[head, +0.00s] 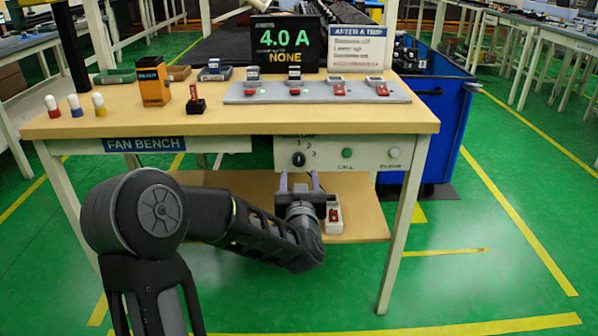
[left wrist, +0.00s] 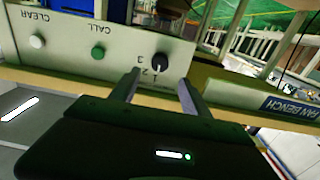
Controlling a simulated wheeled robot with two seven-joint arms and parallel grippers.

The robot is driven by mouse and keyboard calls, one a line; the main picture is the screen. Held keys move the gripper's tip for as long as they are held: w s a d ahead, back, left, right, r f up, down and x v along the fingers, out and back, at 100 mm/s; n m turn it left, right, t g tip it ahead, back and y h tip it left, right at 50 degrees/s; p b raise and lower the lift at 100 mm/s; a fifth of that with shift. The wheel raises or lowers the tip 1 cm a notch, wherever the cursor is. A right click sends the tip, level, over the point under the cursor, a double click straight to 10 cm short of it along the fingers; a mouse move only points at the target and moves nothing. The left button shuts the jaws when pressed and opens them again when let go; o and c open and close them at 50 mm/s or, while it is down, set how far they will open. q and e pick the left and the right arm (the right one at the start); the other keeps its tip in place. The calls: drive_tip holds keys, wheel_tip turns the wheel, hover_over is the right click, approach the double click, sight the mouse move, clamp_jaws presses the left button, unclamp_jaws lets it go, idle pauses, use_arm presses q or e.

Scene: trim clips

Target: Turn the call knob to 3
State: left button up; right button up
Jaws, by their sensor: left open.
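The call knob (head: 299,159) is a small black dial on the pale front panel (head: 263,155) of the bench, with the numbers 1, 2 and 3 around its upper right. It also shows in the left wrist view (left wrist: 160,61), upside down. I cannot tell which number its pointer faces. My left gripper (head: 299,176) is open and empty, just below the knob in the head view. In the left wrist view its two fingers (left wrist: 159,78) stand apart on either side of the knob's line, apparently short of it. My right gripper is in neither view.
A green CALL button (head: 347,153) and a pale CLEAR button (head: 394,153) sit right of the knob. A display (head: 285,45) reads 4.0 A and NONE. The bench top (head: 225,121) overhangs the panel; a lower shelf (head: 362,222) holds a red-and-white device (head: 333,217).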

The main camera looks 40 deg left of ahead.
sight(299, 161)
use_arm(q)
drive_tip(key=shift+b+x, duration=0.45)
drive_tip(key=shift+x, duration=3.5)
clamp_jaws()
